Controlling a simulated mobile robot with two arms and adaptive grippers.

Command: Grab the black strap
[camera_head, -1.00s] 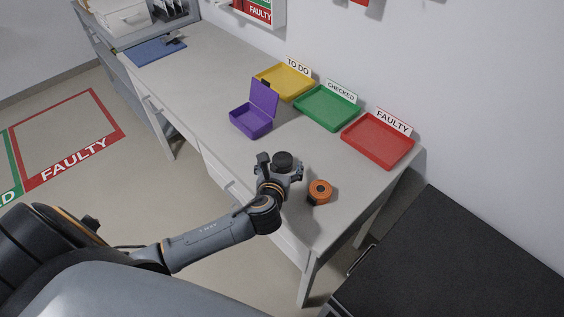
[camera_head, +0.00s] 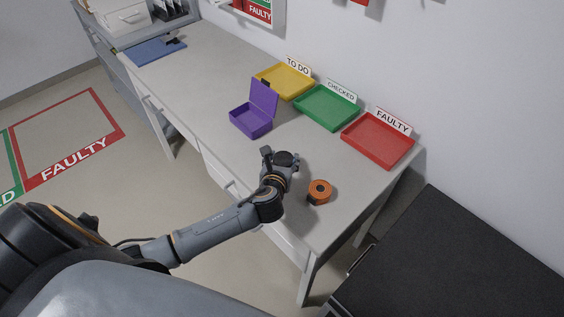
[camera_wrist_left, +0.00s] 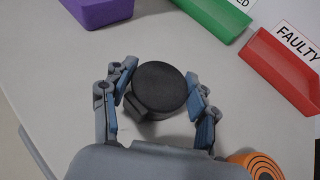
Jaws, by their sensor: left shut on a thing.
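The black strap (camera_wrist_left: 160,88) is a rolled black coil on the grey desk, seen from above in the left wrist view. It lies between the fingers of my left gripper (camera_wrist_left: 160,100), which is shut on it. In the head view the strap (camera_head: 284,158) shows at the end of my left arm, partly covered by the left gripper (camera_head: 279,166). I cannot tell whether it is lifted off the desk. My right gripper is not in view.
An orange rolled strap (camera_head: 320,190) lies just right of the gripper. An open purple box (camera_head: 250,121) stands behind it. Yellow (camera_head: 285,82), green (camera_head: 326,107) and red (camera_head: 377,139) trays line the wall side. The desk's front edge is close by.

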